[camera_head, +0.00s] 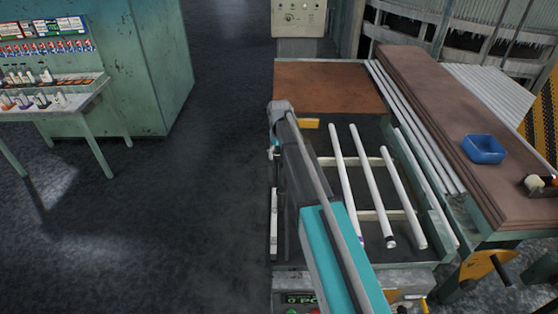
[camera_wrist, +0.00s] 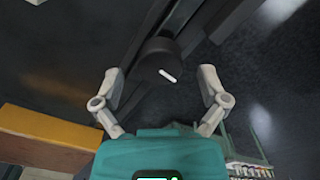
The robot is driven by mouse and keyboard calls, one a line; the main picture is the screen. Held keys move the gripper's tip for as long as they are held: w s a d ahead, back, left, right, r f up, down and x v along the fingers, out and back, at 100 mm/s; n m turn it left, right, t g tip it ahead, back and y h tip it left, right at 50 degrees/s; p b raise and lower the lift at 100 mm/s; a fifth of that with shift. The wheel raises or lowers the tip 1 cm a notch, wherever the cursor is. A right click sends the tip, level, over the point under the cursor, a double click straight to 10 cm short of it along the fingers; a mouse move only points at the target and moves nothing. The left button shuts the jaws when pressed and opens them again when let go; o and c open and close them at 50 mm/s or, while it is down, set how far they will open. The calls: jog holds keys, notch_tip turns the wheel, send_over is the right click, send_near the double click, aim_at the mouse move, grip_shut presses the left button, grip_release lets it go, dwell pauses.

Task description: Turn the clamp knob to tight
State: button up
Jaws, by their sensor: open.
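In the wrist view, a dark round knob (camera_wrist: 160,61) with a white pointer line sits on a dark rail. My gripper (camera_wrist: 160,80) is open, with one pale finger on each side of the picture and the knob between and beyond them. I cannot tell how far the fingertips are from the knob. In the head view, my arm reaches out along the left side of the glass-tube bench (camera_head: 330,140), and my gripper and the knob are hidden behind the arm.
Several white tubes (camera_head: 372,180) lie on the bench rack. A yellow-orange block (camera_wrist: 50,140) is at lower left in the wrist view. A blue bin (camera_head: 483,149) sits on the brown table (camera_head: 440,120) at right. The floor (camera_head: 190,220) left of the bench is clear.

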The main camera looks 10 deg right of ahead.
jog(key=shift+f+b, duration=0.4)
jog(key=shift+f, duration=0.2)
jog(key=shift+c, duration=0.3)
jog(key=c, duration=1.1)
